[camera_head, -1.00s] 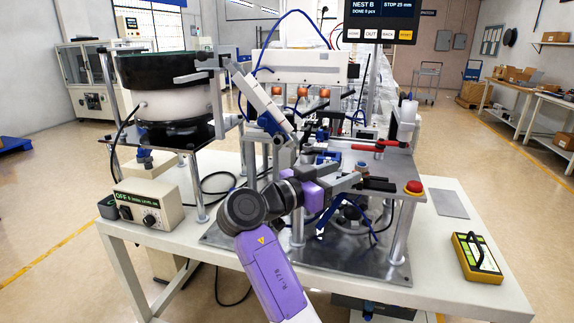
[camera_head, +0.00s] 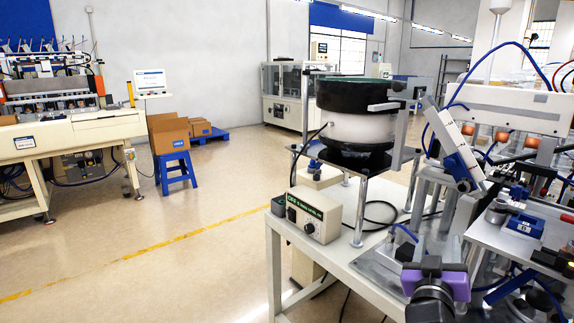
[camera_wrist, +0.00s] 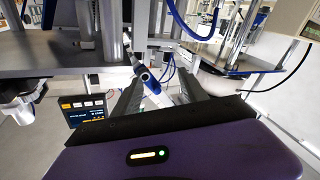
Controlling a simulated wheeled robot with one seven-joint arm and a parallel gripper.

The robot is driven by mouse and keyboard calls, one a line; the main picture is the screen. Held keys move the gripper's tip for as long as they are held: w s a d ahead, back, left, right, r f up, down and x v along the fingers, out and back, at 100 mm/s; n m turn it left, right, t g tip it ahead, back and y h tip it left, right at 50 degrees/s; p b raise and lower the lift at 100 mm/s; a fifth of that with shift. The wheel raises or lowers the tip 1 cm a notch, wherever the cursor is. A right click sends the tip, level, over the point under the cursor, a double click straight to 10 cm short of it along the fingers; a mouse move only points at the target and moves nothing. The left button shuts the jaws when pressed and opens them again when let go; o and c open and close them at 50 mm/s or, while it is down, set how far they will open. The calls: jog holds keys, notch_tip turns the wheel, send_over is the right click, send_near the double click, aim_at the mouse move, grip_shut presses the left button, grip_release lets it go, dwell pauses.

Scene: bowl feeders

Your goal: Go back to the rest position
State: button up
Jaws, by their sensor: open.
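My gripper (camera_head: 434,255) is at the lower right of the head view, in front of the feeder bench; its purple housing shows, and its fingertips are hard to make out. In the wrist view my gripper (camera_wrist: 160,92) has its two dark fingers spread apart, with nothing held between them. Beyond the fingers, a white and blue part (camera_wrist: 150,84) and blue tubing show. The black-and-white bowl feeder (camera_head: 358,128) stands on its raised stand, beyond and left of my gripper.
The white bench (camera_head: 340,262) carries a control box (camera_head: 314,215) and metal fixtures close to my gripper. A blue block (camera_head: 525,225) sits on the right-hand plate. Open floor (camera_head: 160,270) lies left of the bench; a blue stool with boxes (camera_head: 174,170) stands farther back.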

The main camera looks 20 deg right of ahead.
jog(key=s+a+f+n+t+y, duration=0.2)
jog(key=s+a+f+y, duration=0.15)
jog(key=a, duration=0.25)
jog(key=s+a+f+n+t+y+p, duration=0.1)
jog(key=s+a+f+n+y, duration=0.1)
jog(key=s+a+f+y, duration=0.3)
jog(key=s+a+f+n+t+y, duration=0.1)
jog(key=s+a+n+t, duration=0.15)
jog(key=a, duration=0.45)
jog(key=s+a+f+g+y+p, duration=0.1)
jog(key=s+a+g+y, duration=0.1)
jog(key=s, duration=1.1)
jog(key=s+a+m+g+y+p, duration=0.1)
jog(key=s+a, duration=0.4)
jog(key=s, duration=0.9)
jog(key=shift+a+f+g+y+p, duration=0.15)
jog(key=shift+f+g+y+p, duration=0.25)
jog(key=shift+y, duration=0.25)
